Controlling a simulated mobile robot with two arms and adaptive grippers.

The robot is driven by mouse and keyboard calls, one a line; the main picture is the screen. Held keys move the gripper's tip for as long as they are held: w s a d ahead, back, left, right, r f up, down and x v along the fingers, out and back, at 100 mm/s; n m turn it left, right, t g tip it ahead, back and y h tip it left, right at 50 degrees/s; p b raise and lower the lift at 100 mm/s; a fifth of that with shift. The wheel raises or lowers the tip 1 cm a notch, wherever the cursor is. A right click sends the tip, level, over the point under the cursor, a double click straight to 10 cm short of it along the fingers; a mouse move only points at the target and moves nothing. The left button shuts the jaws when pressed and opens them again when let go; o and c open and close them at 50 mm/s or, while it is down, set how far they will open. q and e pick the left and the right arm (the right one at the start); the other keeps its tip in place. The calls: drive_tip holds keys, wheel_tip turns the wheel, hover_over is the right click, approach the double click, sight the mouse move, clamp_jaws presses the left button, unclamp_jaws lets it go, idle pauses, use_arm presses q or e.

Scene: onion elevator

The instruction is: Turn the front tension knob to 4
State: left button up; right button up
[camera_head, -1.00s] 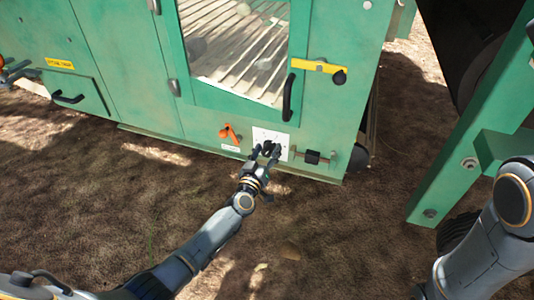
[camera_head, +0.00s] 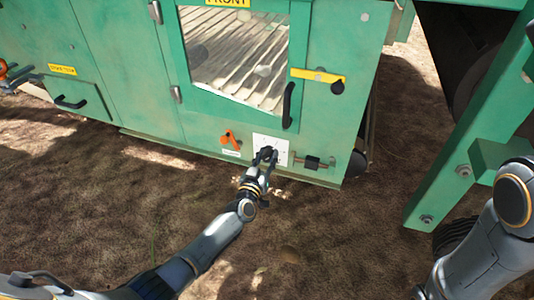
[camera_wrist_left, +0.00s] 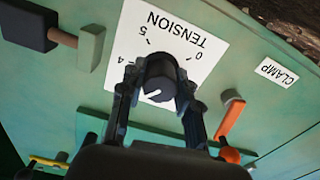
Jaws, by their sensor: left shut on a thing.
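The black tension knob (camera_head: 266,151) sits on a white dial plate (camera_head: 283,146) low on the green machine's front panel. In the left wrist view the knob (camera_wrist_left: 161,70) stands before the plate (camera_wrist_left: 205,45), which reads TENSION upside down with 0, 5 and 4 visible. The lower numbers are hidden behind my gripper. A white pointer mark shows on the knob's face, towards the picture's lower left. My left gripper (camera_head: 266,156) is shut on the knob, with a finger on either side of it (camera_wrist_left: 158,84). My right gripper is not in view; only its arm shows.
An orange clamp lever (camera_head: 230,139) is left of the dial, near one finger in the wrist view (camera_wrist_left: 231,115). A black-handled rod (camera_head: 312,162) is to the right. Above are a black door handle (camera_head: 288,105) and a yellow latch bar (camera_head: 317,75). A green post (camera_head: 465,150) stands at right.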

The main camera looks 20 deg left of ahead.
use_arm(q)
drive_tip(key=m+p, duration=0.3)
drive_tip(key=shift+r+m, duration=0.15)
drive_tip(key=shift+m, duration=0.15)
drive_tip(key=shift+m+p, duration=0.6)
drive_tip(key=shift+m, duration=0.6)
drive_tip(key=shift+f+m+p, duration=0.2)
drive_tip(key=shift+m+p, duration=0.25)
drive_tip(key=shift+m, duration=0.65)
drive_tip(key=o, duration=1.1)
drive_tip(key=shift+o, duration=0.2)
